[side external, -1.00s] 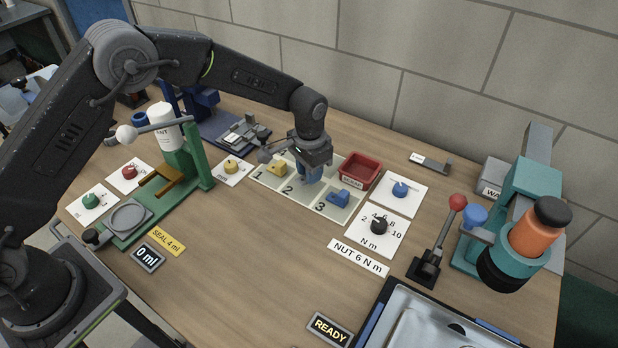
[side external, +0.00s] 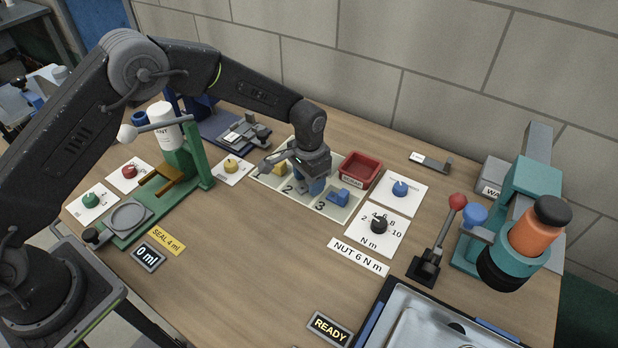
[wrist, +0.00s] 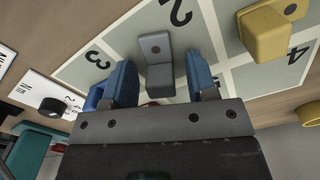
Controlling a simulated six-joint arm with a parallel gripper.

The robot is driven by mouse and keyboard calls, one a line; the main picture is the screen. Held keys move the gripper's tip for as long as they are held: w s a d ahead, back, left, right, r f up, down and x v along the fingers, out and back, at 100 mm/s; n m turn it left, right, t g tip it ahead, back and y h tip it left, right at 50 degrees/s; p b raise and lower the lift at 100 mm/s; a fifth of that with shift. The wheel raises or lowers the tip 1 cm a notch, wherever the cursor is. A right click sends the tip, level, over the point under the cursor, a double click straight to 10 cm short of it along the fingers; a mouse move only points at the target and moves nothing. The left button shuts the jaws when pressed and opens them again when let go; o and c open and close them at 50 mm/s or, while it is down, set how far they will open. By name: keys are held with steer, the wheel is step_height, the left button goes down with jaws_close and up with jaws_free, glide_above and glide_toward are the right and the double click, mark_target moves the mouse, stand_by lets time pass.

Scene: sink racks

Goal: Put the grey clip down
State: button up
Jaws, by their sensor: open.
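The grey clip (wrist: 157,62) shows in the wrist view on the pale numbered board (side external: 345,212), in the cell marked 2. It lies between the two blue fingers of my gripper (wrist: 161,76), with a visible gap on each side. My gripper (side external: 311,185) is open and low over the board in the side view, where it hides the clip. Whether the clip's base rests fully on the board is hard to tell.
A yellow clip (side external: 280,168) stands to the left on the board, and a blue clip (side external: 343,197) to the right near the 3. A red bin (side external: 362,170) stands close behind on the right. The wooden table in front (side external: 240,240) is clear.

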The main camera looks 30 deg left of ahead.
step_height(320, 180, up, 13)
steer(key=s+a+r+n+t, duration=0.1)
steer(key=s+a+r, duration=0.3)
steer(key=s+r, duration=0.25)
steer(key=s+a+r+n+t, duration=0.1)
steer(key=s+a+r+t, duration=0.1)
steer(key=s+a+r, duration=0.45)
steer(key=s+a+r+n+t, duration=0.1)
steer(key=s+a+n+t, duration=0.1)
steer(key=s, duration=1.5)
steer(key=shift+s+a+r+t, duration=0.15)
steer(key=shift+s+a+t, duration=0.15)
steer(key=shift+a, duration=0.1)
steer(key=shift+w, duration=0.1)
